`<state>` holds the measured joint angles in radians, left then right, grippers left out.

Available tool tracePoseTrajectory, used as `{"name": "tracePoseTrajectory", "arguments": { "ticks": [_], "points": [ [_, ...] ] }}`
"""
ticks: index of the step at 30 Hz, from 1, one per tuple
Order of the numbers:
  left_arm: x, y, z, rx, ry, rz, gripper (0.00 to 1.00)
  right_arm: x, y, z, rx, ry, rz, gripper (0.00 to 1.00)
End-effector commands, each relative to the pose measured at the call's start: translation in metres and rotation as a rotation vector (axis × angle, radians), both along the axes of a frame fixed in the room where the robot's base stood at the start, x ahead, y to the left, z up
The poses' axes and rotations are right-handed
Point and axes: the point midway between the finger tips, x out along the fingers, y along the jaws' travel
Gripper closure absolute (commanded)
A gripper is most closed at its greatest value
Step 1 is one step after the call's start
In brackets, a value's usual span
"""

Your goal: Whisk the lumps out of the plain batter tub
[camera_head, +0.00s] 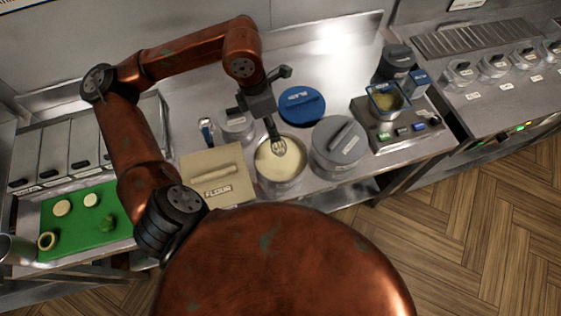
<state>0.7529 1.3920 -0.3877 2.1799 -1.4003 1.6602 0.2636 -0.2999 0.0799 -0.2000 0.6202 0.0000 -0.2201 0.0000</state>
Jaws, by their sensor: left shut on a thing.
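The open batter tub (262,180) stands near the front edge of the steel counter, filled with pale cream batter (281,164). My left gripper (269,114) is above the tub, shut on a dark-handled whisk (276,140). The whisk points down and its wire end is at the batter, toward the far side of the tub. I cannot tell how deep it sits, and no lumps can be made out. My right gripper is not in view.
A flour box (212,178) stands left of the tub, a grey lidded tub (338,150) close on its right. A blue lid (302,105) lies behind. A fryer unit (395,118) is further right. A green board (75,237) with cut vegetables lies at left.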

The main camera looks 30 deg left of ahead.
Motion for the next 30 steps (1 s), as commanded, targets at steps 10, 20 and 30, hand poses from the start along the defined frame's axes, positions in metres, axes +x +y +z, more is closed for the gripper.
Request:
{"name": "tracePoseTrajectory", "arguments": {
  "ticks": [10,20,30],
  "points": [
    [0.0,0.0,0.033,0.001,-0.002,0.0,1.0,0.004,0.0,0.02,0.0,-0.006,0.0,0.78],
    [0.0,0.0,0.049,0.0,0.0,0.0,1.0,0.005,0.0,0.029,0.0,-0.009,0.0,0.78],
    [0.0,0.0,0.048,0.0,0.0,0.0,1.0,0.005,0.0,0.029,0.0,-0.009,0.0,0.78]
  ]
}}
